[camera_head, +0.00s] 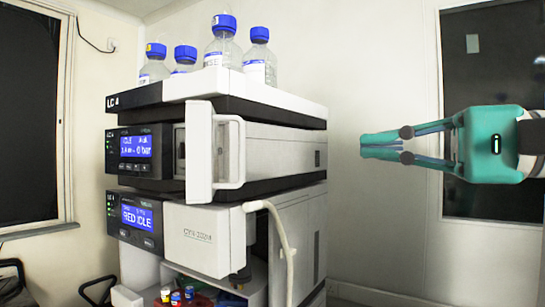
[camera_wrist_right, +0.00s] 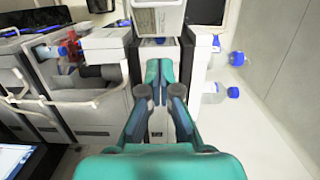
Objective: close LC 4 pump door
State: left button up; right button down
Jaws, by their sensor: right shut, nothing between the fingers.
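The LC 4 pump (camera_head: 262,147) is the middle module of the stack, with a lit blue display on its left front. Its white door (camera_head: 199,150) stands open, swung out from the front, with a white bar handle (camera_head: 240,152) on its right side. Part of the pump's recessed inside shows left of the door. My right gripper (camera_head: 364,146) is shut and empty, apart from the stack, right of the door at about its height. In the right wrist view its teal fingers (camera_wrist_right: 160,72) meet in front of blurred equipment. My left gripper is out of view.
Several blue-capped bottles (camera_head: 224,42) stand on the white top tray (camera_head: 240,88). A lower module (camera_head: 196,238) has a pale tube (camera_head: 285,233) curving down its front. Small coloured-cap vials (camera_head: 176,297) sit below. Open space separates my right gripper from the stack.

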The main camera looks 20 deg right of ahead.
jog(key=s+a+p+x, duration=0.1)
jog(key=a+x, duration=0.1)
jog(key=x, duration=1)
jog(key=shift+s+f+p, duration=0.2)
jog(key=shift+s+p, duration=0.05)
jog(key=shift+p, duration=0.15)
jog(key=shift+a, duration=0.1)
jog(key=shift+s, duration=0.1)
